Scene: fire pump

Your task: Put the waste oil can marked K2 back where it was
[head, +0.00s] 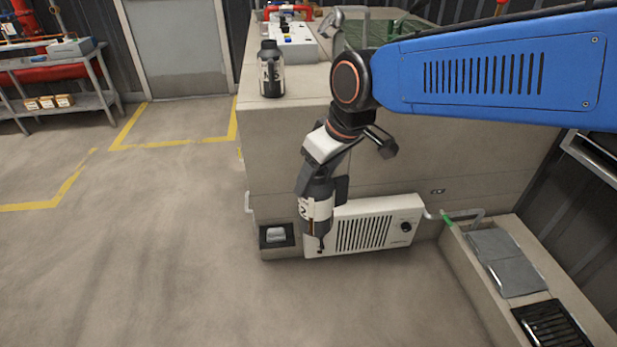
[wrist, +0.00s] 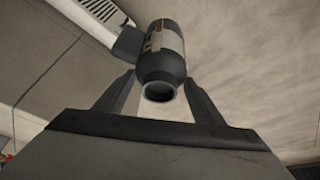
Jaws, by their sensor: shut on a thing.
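A dark can with a pale label (head: 316,209) hangs low in front of the counter's face. Part of its dark marking looks like a 2; the full mark is hard to read. My gripper (wrist: 160,79) is shut on it, with one finger on each side of its dark neck. In the wrist view the can (wrist: 163,48) points away from the camera, its round opening towards me. It appears clear of the floor, though the gap is hard to judge. A similar dark can (head: 270,75) stands upright on the counter's left end, its label not clearly readable.
The counter (head: 285,135) has a control box (head: 291,46) on top. A white vented panel (head: 375,228) and a small dark recess (head: 276,237) are close to the held can. A low ledge (head: 480,300) with grey plates lies right. Open floor (head: 130,260) spreads left.

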